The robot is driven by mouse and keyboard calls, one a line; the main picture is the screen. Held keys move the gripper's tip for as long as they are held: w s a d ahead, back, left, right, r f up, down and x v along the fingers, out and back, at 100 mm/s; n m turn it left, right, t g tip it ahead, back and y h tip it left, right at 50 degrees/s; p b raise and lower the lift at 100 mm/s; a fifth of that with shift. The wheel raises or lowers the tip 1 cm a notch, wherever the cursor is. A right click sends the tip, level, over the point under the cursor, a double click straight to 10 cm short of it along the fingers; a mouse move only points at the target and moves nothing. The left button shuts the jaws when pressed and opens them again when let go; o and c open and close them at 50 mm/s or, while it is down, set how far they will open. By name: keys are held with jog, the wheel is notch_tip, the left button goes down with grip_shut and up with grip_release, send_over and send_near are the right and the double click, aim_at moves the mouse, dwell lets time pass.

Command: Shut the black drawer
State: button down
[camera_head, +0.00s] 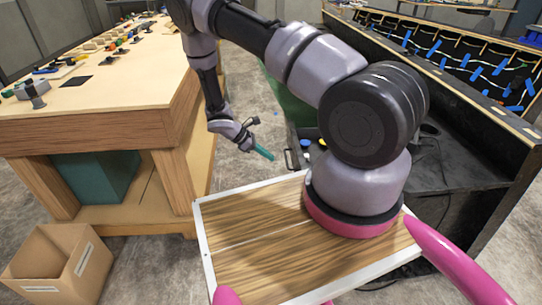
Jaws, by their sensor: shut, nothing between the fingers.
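A black drawer (293,147) shows at the left end of the black console (466,190), partly hidden behind my arm. It stands open, and small blue, white and yellow items show inside it. A thin handle (287,158) is on its left side. My gripper (270,155) has teal fingertips and is shut and empty. Its tips point right, just left of the drawer's handle. I cannot tell whether they touch it. The drawer's right part is hidden by my arm.
A wooden workbench (80,130) with small parts on top stands at the left, with a teal bin (95,178) beneath. An open cardboard box (62,265) sits on the floor at the lower left.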

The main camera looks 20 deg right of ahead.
aim_at(299, 169)
jog(key=s+d+f, duration=0.2)
jog(key=d+f, duration=0.3)
jog(key=d, duration=0.4)
jog(key=shift+s+f, duration=0.15)
jog(key=shift+s, duration=0.2)
jog(key=shift+d, duration=0.1)
